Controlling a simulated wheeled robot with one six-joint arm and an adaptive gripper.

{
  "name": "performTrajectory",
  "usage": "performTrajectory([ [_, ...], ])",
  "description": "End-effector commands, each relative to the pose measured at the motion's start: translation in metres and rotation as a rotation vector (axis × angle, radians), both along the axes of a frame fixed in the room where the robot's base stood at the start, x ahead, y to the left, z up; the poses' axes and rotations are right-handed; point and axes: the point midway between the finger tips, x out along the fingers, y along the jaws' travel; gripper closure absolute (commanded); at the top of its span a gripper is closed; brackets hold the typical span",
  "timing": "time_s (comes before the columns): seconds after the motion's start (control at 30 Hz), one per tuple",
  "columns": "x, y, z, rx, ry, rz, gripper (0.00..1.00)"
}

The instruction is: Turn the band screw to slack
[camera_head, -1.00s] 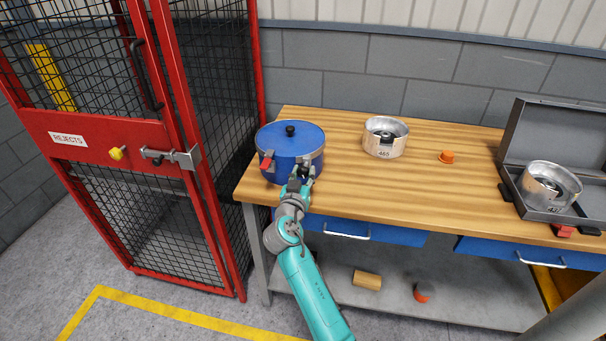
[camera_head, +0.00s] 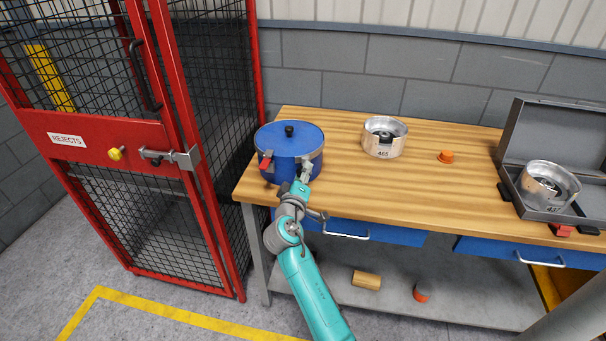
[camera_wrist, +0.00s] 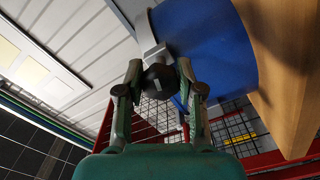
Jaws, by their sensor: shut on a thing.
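The blue drum (camera_head: 285,160) with a blue lid and black top knob stands on the bench's left end. A grey metal band runs round it, with a red-handled latch (camera_head: 266,161) at its front left. The band screw's dark round knob (camera_wrist: 160,80), with a pale mark on its face, sits beside the drum's blue wall (camera_wrist: 205,40) in the wrist view. My gripper (camera_wrist: 160,72) is shut on this knob, one finger on each side. In the head view my gripper (camera_head: 302,182) is at the drum's front right; the knob is not clear there.
A silver open housing marked 465 (camera_head: 383,148) and an orange cap (camera_head: 446,156) stand right of the drum. A grey case (camera_head: 530,206) holds another housing at the far right. The red mesh cage (camera_head: 180,200) is close on the left.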

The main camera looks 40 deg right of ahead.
Motion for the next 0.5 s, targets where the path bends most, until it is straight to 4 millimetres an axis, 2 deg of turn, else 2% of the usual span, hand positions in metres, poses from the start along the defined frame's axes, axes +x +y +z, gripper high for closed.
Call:
performTrajectory([
  [0.5, 0.0002, 0.0003, 0.0014, -0.302, 0.386, 0.002, 0.98],
])
